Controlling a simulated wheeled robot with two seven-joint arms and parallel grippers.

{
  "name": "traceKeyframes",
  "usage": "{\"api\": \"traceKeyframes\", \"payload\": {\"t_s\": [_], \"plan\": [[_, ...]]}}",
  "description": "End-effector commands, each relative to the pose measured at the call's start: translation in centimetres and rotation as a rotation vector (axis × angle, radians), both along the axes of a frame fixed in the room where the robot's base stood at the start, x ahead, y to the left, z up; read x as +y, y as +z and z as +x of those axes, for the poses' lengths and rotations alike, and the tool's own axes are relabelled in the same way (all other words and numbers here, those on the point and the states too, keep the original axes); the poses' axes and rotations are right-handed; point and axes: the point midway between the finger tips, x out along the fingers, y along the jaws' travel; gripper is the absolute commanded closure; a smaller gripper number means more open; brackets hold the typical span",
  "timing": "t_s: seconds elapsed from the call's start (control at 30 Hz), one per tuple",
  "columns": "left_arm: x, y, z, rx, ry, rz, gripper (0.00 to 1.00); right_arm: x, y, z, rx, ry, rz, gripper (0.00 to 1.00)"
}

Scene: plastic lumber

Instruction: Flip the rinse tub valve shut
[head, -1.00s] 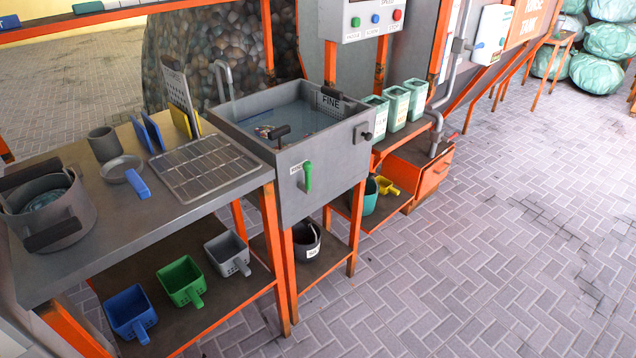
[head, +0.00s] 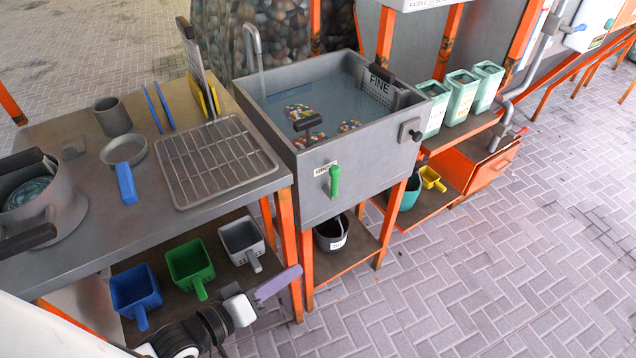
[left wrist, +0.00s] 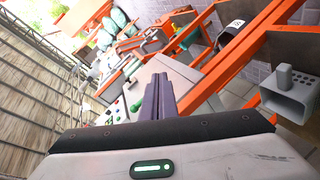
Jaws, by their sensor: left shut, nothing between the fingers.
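The rinse tub (head: 312,207) is a grey basin of water on an orange-legged frame, with floating coloured bits inside. Its valve has a green handle (head: 335,181) on the tub's front face, standing close to vertical below a small white label. My left gripper (head: 290,276) is in the lower middle of the head view, below and left of the handle and apart from it. Its purple-grey fingers (left wrist: 158,97) are closed together and empty in the left wrist view, pointing toward the grey tub. My right gripper is out of view.
A metal table (head: 85,205) with a wire rack (head: 215,160) and a pot (head: 38,205) stands left of the tub. Blue, green and grey scoops sit on its lower shelf. A black bucket (head: 330,236) is under the tub. Paved floor in front is open.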

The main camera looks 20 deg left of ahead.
Motion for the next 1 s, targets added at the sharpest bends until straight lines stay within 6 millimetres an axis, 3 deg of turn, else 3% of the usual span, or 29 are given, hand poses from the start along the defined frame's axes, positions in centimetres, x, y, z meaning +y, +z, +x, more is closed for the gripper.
{"api": "traceKeyframes", "payload": {"t_s": [0.1, 0.3, 0.57, 1.0], "plan": [[2.4, 4.1, 2.1, -0.009, 0.036, -0.286, 1.0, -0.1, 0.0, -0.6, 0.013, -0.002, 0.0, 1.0], [5.0, 7.9, 3.8, 0.001, 0.058, -0.578, 1.0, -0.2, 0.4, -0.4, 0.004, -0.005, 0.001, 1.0], [4.3, 8.7, 6.2, 0.001, 0.061, -0.634, 1.0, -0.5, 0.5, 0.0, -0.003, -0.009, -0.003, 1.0], [0.2, 8.6, 14.2, 0.002, 0.06, -0.63, 1.0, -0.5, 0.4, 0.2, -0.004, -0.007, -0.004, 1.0]]}}
